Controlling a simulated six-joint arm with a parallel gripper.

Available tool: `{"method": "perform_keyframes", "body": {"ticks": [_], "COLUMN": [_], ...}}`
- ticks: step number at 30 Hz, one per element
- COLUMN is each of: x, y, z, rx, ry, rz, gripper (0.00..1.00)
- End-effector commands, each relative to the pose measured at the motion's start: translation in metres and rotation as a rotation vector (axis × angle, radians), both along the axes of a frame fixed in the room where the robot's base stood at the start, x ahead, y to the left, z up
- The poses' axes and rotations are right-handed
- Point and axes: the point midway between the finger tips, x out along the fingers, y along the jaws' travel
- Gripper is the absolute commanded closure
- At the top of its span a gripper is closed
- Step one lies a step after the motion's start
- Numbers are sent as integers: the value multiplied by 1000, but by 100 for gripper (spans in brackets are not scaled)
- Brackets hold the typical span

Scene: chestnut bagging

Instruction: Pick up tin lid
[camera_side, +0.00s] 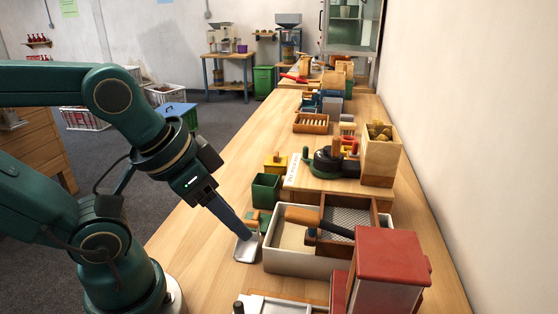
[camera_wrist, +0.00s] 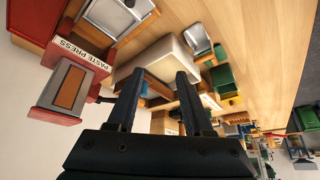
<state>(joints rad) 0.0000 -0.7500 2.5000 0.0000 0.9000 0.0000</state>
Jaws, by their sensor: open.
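A shallow silver metal piece (camera_side: 246,248), which looks like the tin lid, lies on the bench at the left side of a white-walled tray. In the wrist view it shows as a grey rounded rectangle (camera_wrist: 196,36), above and to the right of my fingertips. My gripper (camera_side: 252,233) points down near it and partly covers it in the side view. I cannot tell whether they touch. In the wrist view my gripper (camera_wrist: 160,76) has its two fingers apart with nothing between them. A second silver piece (camera_wrist: 122,14) lies in a wooden frame at the top left.
The white-walled tray (camera_side: 300,264) holds a wooden-handled tool (camera_side: 318,221). A red-topped press (camera_side: 392,254) stands to its right, and a dark green bin (camera_side: 266,189) behind. A wooden box of chestnuts (camera_side: 380,155) stands near the wall. The bench's left strip is clear.

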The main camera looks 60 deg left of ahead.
Motion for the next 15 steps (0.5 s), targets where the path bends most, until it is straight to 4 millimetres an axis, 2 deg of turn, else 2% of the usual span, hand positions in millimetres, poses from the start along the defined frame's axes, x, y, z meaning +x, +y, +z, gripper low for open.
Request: {"method": "perform_keyframes", "body": {"ticks": [5,7,10,15], "x": [3,16,35,70], "y": [1,4,13,38], "z": [2,12,15,9], "rx": [-16,-32,-49,-69], "ry": [-19,-65,-77,-57], "rz": [36,89,183,356], "gripper": [49,49,49,49]}}
